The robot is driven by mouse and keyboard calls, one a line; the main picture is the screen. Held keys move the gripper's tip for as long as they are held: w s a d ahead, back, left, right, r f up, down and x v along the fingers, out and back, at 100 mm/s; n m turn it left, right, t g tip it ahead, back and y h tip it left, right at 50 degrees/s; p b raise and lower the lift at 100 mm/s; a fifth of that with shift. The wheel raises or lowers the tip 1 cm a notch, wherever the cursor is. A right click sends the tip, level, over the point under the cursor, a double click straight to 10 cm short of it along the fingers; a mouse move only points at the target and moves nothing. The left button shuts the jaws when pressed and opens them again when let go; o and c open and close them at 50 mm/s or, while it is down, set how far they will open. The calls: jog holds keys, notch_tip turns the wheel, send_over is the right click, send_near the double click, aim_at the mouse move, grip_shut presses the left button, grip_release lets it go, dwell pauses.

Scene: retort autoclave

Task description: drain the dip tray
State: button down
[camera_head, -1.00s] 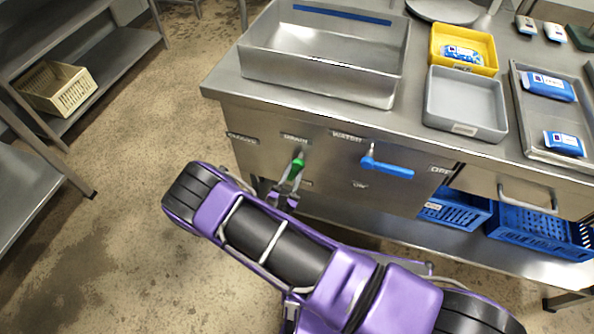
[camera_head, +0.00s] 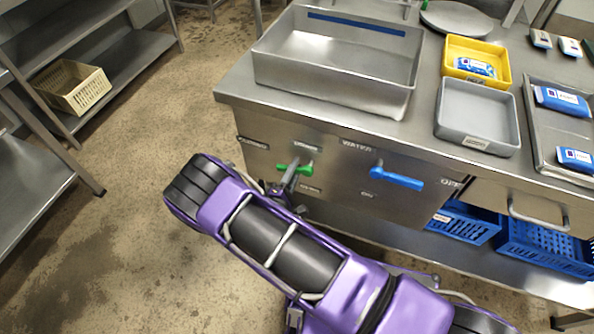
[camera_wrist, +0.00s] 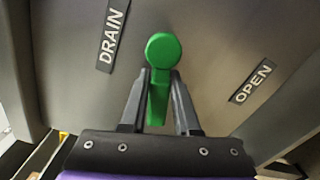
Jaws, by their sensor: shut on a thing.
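The dip tray (camera_head: 340,58) is a deep steel basin with a blue stripe on its back wall, set on the steel counter. I cannot tell whether it holds liquid. The green drain handle (camera_head: 302,169) is on the counter's front panel below the tray, near the DRAIN label (camera_head: 306,148); it now lies roughly level in the head view. My gripper (camera_head: 287,180) is at the handle. In the wrist view the handle (camera_wrist: 159,52) stands between my gripper's two fingers (camera_wrist: 160,80), which are shut on it. An OPEN label (camera_wrist: 252,83) shows to the right there.
A blue water handle (camera_head: 398,178) sits to the right on the same panel. A yellow bin (camera_head: 476,48), a grey bin (camera_head: 478,112) and a steel tray with blue pouches stand on the counter. Blue crates (camera_head: 540,240) sit beneath. Floor at left is clear.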

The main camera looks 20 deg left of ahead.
jog(key=shift+a+r+m, duration=0.1)
jog(key=shift+r+m, duration=0.2)
jog(key=shift+m, duration=0.6)
jog(key=shift+r+m, duration=0.3)
jog(key=shift+m, duration=0.6)
jog(key=c, duration=0.6)
grip_release()
jog(key=shift+c, duration=0.2)
jog(key=s+a, duration=0.1)
jog(key=s, duration=1.6)
jog(key=shift+s+a+p, duration=0.2)
jog(key=shift+p, duration=0.2)
